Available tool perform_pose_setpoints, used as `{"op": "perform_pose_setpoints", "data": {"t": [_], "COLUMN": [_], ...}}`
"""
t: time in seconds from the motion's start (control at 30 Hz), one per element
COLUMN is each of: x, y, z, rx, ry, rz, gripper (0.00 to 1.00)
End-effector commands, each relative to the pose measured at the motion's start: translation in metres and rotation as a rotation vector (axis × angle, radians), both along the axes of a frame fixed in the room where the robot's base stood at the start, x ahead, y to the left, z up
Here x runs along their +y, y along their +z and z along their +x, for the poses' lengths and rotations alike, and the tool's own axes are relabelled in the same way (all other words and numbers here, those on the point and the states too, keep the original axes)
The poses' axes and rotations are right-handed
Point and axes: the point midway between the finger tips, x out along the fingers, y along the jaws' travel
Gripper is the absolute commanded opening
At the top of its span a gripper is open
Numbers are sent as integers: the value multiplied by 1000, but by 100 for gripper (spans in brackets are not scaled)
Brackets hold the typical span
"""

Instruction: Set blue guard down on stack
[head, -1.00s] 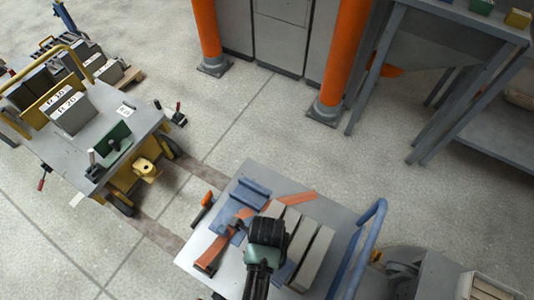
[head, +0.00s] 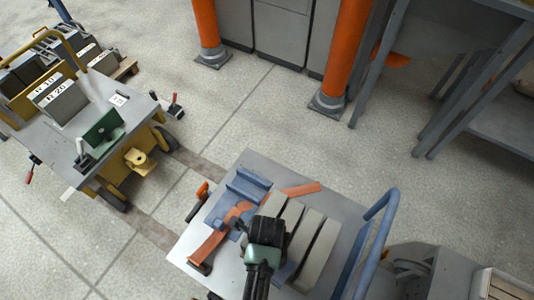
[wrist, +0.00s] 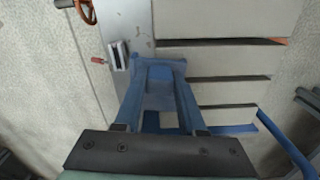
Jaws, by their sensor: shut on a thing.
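My gripper (head: 265,258) is over the front middle of a grey-topped trolley (head: 222,265) in the head view. In the wrist view its dark crossbar fills the bottom, and my gripper (wrist: 160,130) is shut on a blue guard (wrist: 157,85). The guard has two long sides and a recessed middle, and its far end lies over the trolley's grey top. It overlaps the ends of the pale blocks in the picture; I cannot tell whether it touches them. Blue parts (head: 245,187) lie on the trolley beyond my gripper. I cannot tell which of them form the stack.
Pale blocks (head: 318,250) lie side by side on the trolley's right, near its blue handle (head: 380,215). An orange bar (head: 208,247) lies on the left, and an orange-handled clamp (head: 199,196) is at the left edge. A yellow-framed trolley (head: 75,135) stands left; floor separates them.

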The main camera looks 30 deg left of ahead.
Motion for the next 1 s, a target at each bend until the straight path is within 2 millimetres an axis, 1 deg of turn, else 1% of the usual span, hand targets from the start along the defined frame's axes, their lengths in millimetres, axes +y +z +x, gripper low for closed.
{"op": "perform_pose_setpoints", "data": {"t": [0.27,0.87,0.9,0.97,1.0], "x": [0,0,0,0,0], "y": [0,-12,-12,-12,-12], "z": [0,0,0,0,0], "rx": [-1,-1,-1,-1,-1], "ry": [0,-1,-1,-1,-1], "rz": [0,0,0,0,0], "gripper": [0,0,41,52,59]}}
